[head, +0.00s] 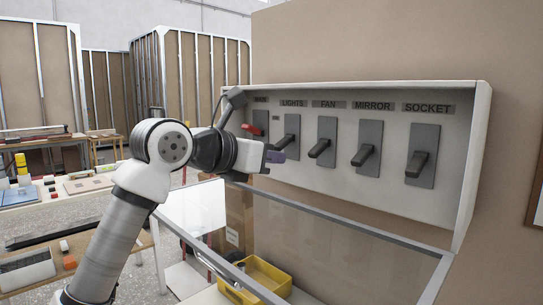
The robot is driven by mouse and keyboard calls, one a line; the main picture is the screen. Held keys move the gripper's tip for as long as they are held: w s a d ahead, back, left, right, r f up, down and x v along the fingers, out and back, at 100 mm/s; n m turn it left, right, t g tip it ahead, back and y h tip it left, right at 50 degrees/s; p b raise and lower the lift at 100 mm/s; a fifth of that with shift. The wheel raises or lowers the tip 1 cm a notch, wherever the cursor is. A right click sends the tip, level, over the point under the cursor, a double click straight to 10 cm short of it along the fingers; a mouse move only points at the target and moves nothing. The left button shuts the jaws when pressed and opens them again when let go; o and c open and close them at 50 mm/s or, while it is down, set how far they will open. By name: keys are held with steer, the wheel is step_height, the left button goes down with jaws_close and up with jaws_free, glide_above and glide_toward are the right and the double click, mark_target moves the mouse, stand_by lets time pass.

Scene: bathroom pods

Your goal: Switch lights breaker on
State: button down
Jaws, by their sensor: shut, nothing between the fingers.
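The breaker panel (390,100) is a white open box on a tan wall, with a row of labelled breakers. The lights breaker (293,127) is a dark grey plate under the LIGHTS label, second from left. Its lever (281,143) juts out and down, much like the levers to its right. My gripper (276,157) is shut and empty, just below and in front of this lever. Whether they touch cannot be told. My arm comes in from the lower left.
The main breaker (261,121) has a red lever. Fan (327,130), mirror (369,135) and socket (423,140) breakers follow to the right. A glass cover with a grey frame (350,234) hangs open below, above a yellow bin (262,275). Cluttered tables stand left.

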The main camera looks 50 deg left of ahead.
mark_target(277, 147)
steer(key=shift+r, duration=0.25)
steer(key=shift+s+r+p, duration=0.1)
steer(key=shift+r+p, duration=0.05)
steer(key=shift+p, duration=0.4)
steer(key=shift+r+g+p, duration=0.6)
steer(key=shift+g+p, duration=0.4)
steer(key=r+g+p, duration=0.1)
steer(key=g+p, duration=0.1)
steer(key=p, duration=0.1)
steer(key=shift+s, duration=0.15)
steer(key=shift+r+g+p, duration=0.35)
steer(key=shift+g+p, duration=0.65)
steer(key=shift+p, duration=0.15)
steer(key=shift+f+h+b, duration=0.3)
steer(key=shift+f, duration=0.1)
steer(key=shift+r, duration=0.1)
steer(key=shift+r+p, duration=0.7)
steer(key=shift+r, duration=0.05)
